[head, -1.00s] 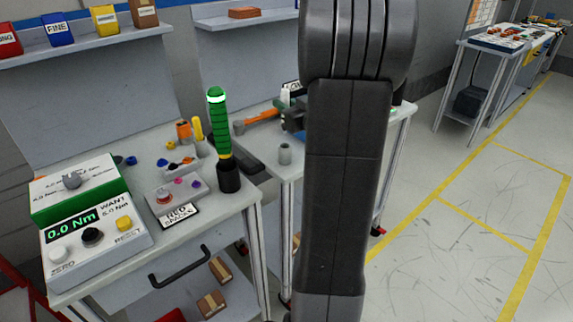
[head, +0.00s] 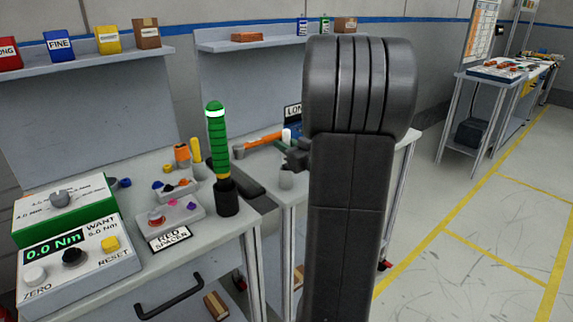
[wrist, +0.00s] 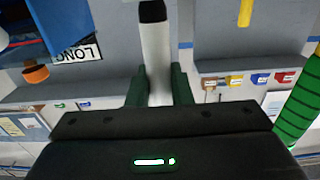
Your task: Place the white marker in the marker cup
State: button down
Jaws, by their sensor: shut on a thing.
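My gripper (wrist: 158,85) is shut on the white marker (wrist: 157,50), which stands out between its green fingers with a black end showing at the top of the wrist view. In the head view, the dark gripper (head: 298,155) shows beside my arm, with a white end of the marker (head: 287,135) above it. A small grey cup (head: 286,180), seemingly the marker cup, stands on the bench just below the gripper. Whether the marker's lower end touches or enters the cup cannot be told. My arm hides the bench to the right of the cup.
A green-banded handle (head: 217,140) stands in a black holder (head: 227,197) left of the cup. The red spacer tray (head: 175,215) and torque box (head: 70,250) are at left.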

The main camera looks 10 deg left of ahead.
jog(key=shift+f+b, duration=0.35)
jog(key=shift+f, duration=1.6)
jog(key=shift+f, duration=0.2)
jog(key=c, duration=1.3)
grip_release()
jog(key=shift+r, duration=0.1)
jog(key=shift+r, duration=0.2)
jog(key=v, duration=1.2)
jog(key=shift+a+f, duration=0.1)
